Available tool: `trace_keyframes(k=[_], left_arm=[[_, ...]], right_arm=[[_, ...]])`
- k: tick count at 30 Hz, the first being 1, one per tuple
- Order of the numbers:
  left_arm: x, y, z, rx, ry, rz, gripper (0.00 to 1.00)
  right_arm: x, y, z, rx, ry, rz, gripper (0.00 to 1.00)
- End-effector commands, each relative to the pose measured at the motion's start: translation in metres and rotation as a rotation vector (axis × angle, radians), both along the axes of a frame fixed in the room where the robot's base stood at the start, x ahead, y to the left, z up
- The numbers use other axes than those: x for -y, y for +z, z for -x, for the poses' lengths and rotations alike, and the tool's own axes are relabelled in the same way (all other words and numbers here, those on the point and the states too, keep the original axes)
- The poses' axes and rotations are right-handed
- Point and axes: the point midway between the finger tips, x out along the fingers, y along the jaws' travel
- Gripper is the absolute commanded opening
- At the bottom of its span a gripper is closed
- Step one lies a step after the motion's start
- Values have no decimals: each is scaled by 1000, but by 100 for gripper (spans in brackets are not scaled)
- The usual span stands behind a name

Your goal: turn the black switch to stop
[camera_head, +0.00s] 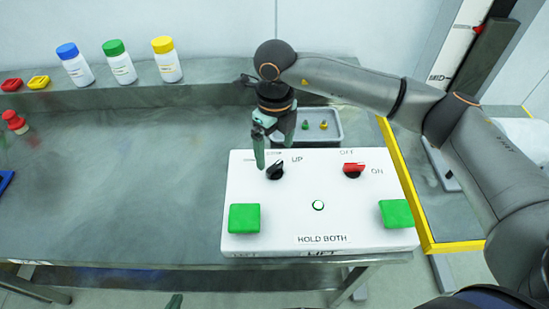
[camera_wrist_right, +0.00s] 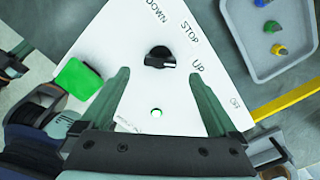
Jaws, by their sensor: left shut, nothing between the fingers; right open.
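The black switch (camera_head: 275,171) is a round knob at the upper left of a white control panel (camera_head: 290,200). In the right wrist view the black switch (camera_wrist_right: 158,57) has DOWN, STOP and UP printed around it, and its pale pointer mark is toward UP. My right gripper (camera_head: 274,150) is open, its fingers pointing down over the switch area. In the right wrist view its fingers (camera_wrist_right: 165,100) are spread, with the switch beyond their tips and nothing held. My left gripper (camera_head: 175,301) shows only as a shut tip at the bottom edge.
The panel also has a red switch (camera_head: 353,170) marked OFF and ON, a left green button (camera_head: 244,218), a right green button (camera_head: 396,214) and a small white button (camera_head: 318,205). A grey tray (camera_head: 337,138) stands behind. The table left of the panel is mostly clear.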

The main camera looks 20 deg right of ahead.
Motion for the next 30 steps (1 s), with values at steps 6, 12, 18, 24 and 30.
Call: trace_keyframes(k=[6, 12, 18, 24, 30], left_arm=[[0, 7, 0, 0, 0, 0, 0], [0, 9, 0, 0, 0, 0, 0], [0, 9, -1, 1, 0, 0, 0], [0, 9, -1, 3, 0, 1, 0], [0, 10, -2, 4, 0, 1, 0]], right_arm=[[0, -36, 1, -3, 0, 1, 95], [0, -51, 0, 0, 0, 0, 95], [0, -53, 0, 1, 0, 0, 95], [0, -53, 0, 1, 0, 0, 83], [0, -53, 0, 0, 0, -1, 60]])
